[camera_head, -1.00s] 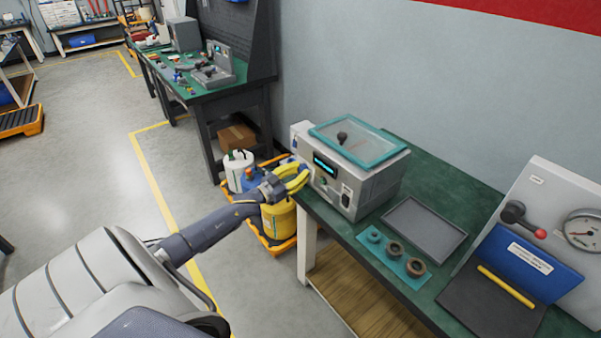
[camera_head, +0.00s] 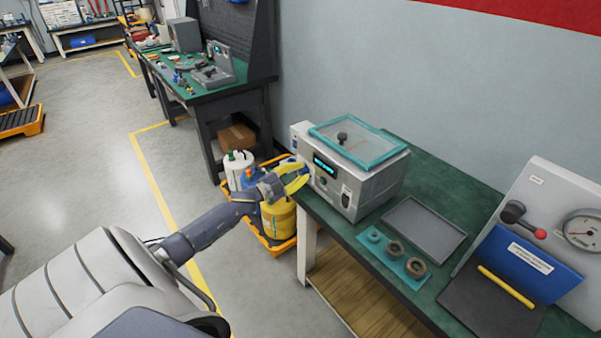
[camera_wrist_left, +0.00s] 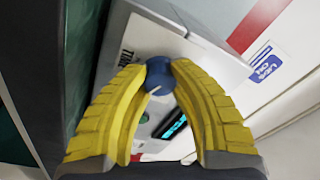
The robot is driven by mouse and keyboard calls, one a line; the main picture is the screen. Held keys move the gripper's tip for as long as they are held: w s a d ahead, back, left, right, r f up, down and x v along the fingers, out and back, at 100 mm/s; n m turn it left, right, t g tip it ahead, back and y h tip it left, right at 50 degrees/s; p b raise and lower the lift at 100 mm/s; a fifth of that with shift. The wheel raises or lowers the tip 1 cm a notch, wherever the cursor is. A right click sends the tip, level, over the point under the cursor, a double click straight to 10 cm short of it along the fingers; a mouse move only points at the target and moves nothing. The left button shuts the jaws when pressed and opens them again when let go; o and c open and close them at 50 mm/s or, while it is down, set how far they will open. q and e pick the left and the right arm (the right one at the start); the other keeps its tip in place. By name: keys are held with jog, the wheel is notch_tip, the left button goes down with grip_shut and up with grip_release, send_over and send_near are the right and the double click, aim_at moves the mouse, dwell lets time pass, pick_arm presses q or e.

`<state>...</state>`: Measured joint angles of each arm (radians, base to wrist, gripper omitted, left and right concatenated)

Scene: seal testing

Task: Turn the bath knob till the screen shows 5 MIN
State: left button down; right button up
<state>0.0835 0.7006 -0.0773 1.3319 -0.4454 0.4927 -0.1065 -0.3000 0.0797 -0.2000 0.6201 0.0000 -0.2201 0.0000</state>
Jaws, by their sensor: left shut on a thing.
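The bath (camera_head: 350,175) is a grey box with a teal-framed clear lid, standing at the left end of the green bench. Its lit screen (camera_head: 325,165) is on the front face, with text too small to read; in the left wrist view the screen (camera_wrist_left: 174,126) is partly hidden by a finger. The blue bath knob (camera_wrist_left: 159,76) has a pale pointer line and sits between the yellow fingertips. My left gripper (camera_head: 306,174) is shut on this knob at the bath's front left; its fingertips (camera_wrist_left: 159,68) touch both sides. My right gripper is not in view.
A grey tray (camera_head: 425,229) and a teal mat (camera_head: 370,251) with several rings lie right of the bath. A gauge panel (camera_head: 560,205) with a red-tipped lever stands farther right. Containers on an orange pallet (camera_head: 262,240) stand on the floor behind my left forearm.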

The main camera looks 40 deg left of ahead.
pick_arm(q)
jog(key=shift+f+m, duration=0.2)
jog(key=shift+m, duration=0.5)
jog(key=c, duration=1)
grip_release()
jog(key=shift+r, duration=0.1)
jog(key=shift+a, duration=0.1)
jog(key=r+v, duration=0.1)
jog(key=v, duration=1.1)
jog(key=shift+f, duration=0.45)
